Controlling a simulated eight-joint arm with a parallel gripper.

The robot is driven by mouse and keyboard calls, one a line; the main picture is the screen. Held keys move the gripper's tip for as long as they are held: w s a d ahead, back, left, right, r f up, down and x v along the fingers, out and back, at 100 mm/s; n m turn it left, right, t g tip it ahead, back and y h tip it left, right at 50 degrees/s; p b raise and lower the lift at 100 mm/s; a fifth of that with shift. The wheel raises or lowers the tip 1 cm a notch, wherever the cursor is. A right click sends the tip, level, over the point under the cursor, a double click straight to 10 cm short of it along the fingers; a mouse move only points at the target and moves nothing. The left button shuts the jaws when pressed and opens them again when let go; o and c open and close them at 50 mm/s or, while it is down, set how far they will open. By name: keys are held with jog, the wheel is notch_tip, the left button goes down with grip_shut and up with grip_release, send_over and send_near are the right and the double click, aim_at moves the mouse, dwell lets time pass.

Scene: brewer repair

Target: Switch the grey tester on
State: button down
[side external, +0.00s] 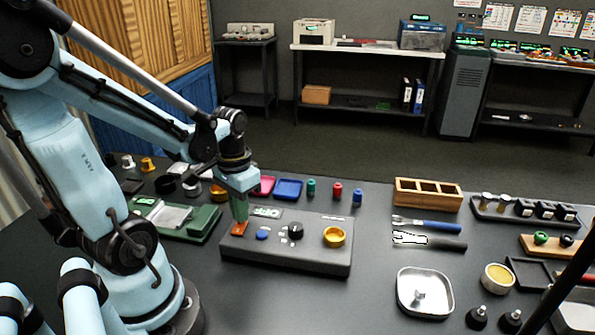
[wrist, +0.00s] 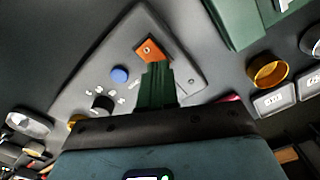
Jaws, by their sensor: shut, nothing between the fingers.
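The grey tester (side external: 290,258) is a low box on the table in front of my arm. The tester's panel also shows there (wrist: 110,75).
A green case (side external: 200,222) lies left of the tester. Pink and blue trays (side external: 288,188) and small coloured bottles (side external: 337,192) stand behind it. Tools (side external: 428,226), a wooden box (side external: 428,193) and a metal tray (side external: 424,291) are to the right. The table in front is clear.

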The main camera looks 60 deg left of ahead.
jog(key=shift+f, duration=0.4)
jog(key=shift+r, duration=3.5)
jog(key=w+d+r+m+t, duration=0.2)
jog(key=w+d+t, duration=0.5)
jog(key=d, duration=0.5)
jog(key=shift+w+m, duration=0.15)
jog(key=shift+m, duration=0.35)
jog(key=c, duration=1.8)
grip_release()
jog(key=shift+a, duration=0.1)
jog(key=shift+c, duration=0.2)
